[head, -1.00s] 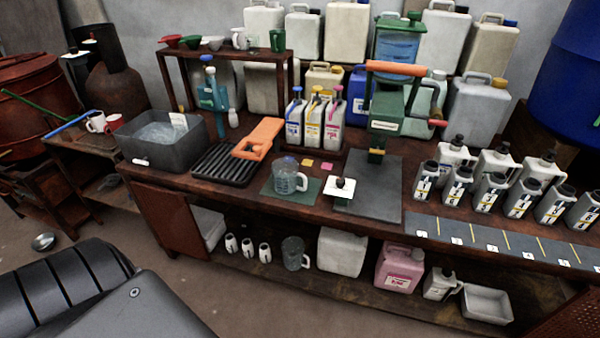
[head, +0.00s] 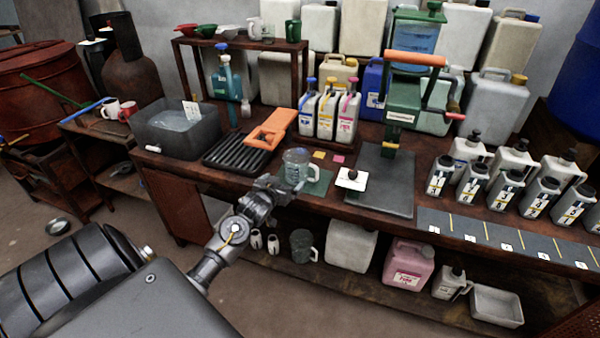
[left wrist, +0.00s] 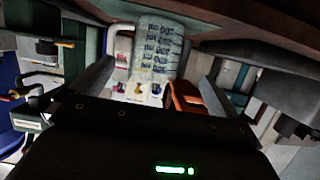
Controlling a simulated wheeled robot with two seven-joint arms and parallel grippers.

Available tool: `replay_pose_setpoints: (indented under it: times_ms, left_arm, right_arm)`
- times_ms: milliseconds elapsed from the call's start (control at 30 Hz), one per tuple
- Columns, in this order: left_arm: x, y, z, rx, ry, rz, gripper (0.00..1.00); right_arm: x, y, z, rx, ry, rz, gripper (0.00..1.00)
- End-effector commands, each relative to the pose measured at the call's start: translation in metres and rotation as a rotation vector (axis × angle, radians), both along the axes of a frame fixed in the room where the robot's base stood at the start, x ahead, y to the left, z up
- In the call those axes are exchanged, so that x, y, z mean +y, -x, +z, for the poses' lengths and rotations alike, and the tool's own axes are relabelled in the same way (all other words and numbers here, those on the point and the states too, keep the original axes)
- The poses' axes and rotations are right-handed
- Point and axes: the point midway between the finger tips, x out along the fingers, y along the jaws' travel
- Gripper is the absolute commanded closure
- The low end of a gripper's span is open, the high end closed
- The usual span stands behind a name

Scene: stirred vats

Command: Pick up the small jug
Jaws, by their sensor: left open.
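A clear measuring jug (head: 297,164) with printed markings stands upright on a dark green mat (head: 318,187) near the bench's front edge. Its handle points right in the head view. My left gripper (head: 277,187) is open at the near side of this jug, low by the bench edge. In the left wrist view the jug (left wrist: 160,45) shows ahead between the two spread fingers of the gripper (left wrist: 158,78), its handle on the left. Whether a finger touches it I cannot tell. Another jug (head: 302,245) stands on the lower shelf. My right gripper is not in view.
A green hand-cranked press (head: 400,100) stands at right.

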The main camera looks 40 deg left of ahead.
Motion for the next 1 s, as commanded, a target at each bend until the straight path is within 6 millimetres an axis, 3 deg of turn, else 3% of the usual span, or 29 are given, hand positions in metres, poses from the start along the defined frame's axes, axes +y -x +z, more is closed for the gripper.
replay_pose_setpoints:
  times_ms: [167,500,833,1000]
  left_arm:
    - [0.002,-0.002,0.013,-0.023,-0.002,0.004,0.00]
    - [0.016,-0.044,-0.001,-0.021,-0.001,0.003,0.00]
    - [0.020,-0.057,-0.004,-0.021,-0.001,0.003,0.00]
    - [0.025,-0.080,-0.008,-0.021,-0.001,0.003,0.00]
  right_arm:
    - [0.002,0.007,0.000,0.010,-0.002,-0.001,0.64]
    - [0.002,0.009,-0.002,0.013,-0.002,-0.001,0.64]
    - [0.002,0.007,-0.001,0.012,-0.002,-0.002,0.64]
    - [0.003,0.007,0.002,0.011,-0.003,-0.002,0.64]
